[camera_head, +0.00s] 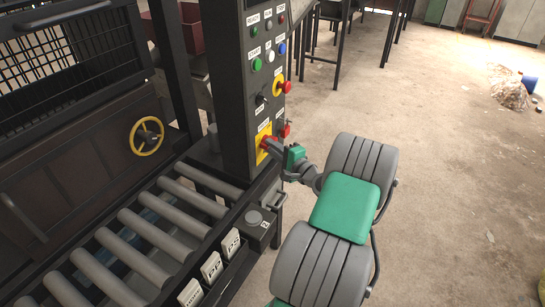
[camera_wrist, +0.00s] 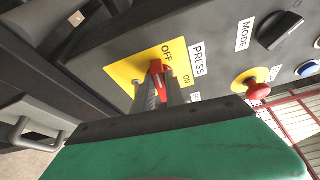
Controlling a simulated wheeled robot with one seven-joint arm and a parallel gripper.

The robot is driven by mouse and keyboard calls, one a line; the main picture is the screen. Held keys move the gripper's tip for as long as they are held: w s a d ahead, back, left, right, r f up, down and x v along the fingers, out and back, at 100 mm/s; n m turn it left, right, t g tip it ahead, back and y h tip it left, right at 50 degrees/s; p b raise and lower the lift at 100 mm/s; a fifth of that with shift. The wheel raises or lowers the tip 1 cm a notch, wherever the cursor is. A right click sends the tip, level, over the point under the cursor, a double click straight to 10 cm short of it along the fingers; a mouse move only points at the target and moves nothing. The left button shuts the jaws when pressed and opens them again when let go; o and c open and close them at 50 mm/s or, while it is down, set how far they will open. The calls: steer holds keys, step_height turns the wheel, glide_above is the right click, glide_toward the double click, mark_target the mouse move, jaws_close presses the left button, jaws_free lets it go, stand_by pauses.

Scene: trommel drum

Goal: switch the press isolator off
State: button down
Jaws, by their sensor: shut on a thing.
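The press isolator is a yellow plate (camera_head: 264,133) with a red handle (camera_head: 267,143), low on the front of the dark control column. In the wrist view the plate (camera_wrist: 124,73) bears the words OFF and ON beside a PRESS label, and the red handle (camera_wrist: 157,67) stands close to the word OFF. My gripper (camera_head: 277,149) reaches the handle from the right. In the wrist view its two fingers (camera_wrist: 159,88) are shut on the handle, one on each side. The fingers hide part of the handle, so its exact angle cannot be told.
A red mushroom button (camera_head: 284,87) on yellow sits above the isolator, with a black MODE knob (camera_head: 260,99) beside it. Another red knob (camera_head: 286,130) is on the column's right edge. A roller conveyor (camera_head: 150,240) lies left.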

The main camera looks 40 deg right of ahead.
steer(key=shift+f+n+t+b, duration=0.3)
steer(key=shift+n+b, duration=0.4)
steer(key=shift+b, duration=0.4)
steer(key=shift+r, duration=0.1)
steer(key=c, duration=1.4)
jaws_free()
steer(key=s+b, duration=0.1)
steer(key=s, duration=0.1)
steer(key=s+b, duration=0.1)
steer(key=s, duration=0.2)
steer(key=s+b, duration=0.1)
steer(key=s, duration=0.1)
steer(key=shift+s+a, duration=0.25)
steer(key=shift+s, duration=0.15)
